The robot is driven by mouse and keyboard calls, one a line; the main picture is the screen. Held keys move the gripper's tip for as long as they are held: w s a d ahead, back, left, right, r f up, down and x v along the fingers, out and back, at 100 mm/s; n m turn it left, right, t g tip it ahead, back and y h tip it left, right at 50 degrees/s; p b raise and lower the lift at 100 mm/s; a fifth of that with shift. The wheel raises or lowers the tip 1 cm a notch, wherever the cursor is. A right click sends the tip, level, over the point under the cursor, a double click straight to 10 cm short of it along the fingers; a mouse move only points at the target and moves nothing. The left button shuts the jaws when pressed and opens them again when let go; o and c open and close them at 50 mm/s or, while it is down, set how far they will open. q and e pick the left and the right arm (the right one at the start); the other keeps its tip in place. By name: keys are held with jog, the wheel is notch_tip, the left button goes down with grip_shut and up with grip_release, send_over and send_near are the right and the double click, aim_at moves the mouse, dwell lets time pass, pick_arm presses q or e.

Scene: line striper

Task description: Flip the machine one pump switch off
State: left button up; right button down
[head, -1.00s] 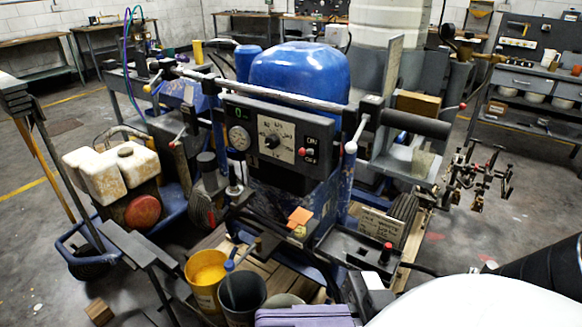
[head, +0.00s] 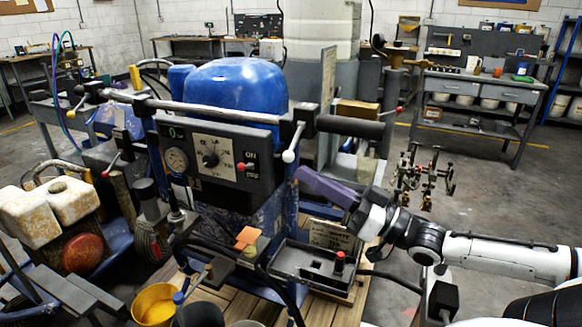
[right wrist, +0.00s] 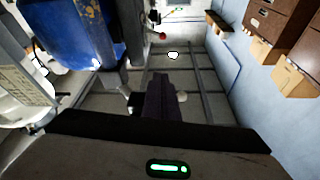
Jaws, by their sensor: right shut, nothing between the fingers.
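The striping machine's dark control panel (head: 220,190) faces me in the head view, below the blue tank (head: 238,85). My right gripper (head: 312,180) has purple fingers, closed and empty, to the right of the panel and a little lower, apart from the switch. The fingers also show in the right wrist view (right wrist: 160,98), where I cannot make out the switch. My left gripper is not in view.
A black tray (head: 315,265) with a red knob lies below. A yellow bucket (head: 155,304) stands at the lower left. A grey workbench (head: 480,95) is behind.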

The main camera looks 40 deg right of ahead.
aim_at(246, 167)
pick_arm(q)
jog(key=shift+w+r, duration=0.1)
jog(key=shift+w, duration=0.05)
pick_arm(e)
jog(key=shift+w+d+r, duration=0.1)
jog(key=shift+r, duration=0.05)
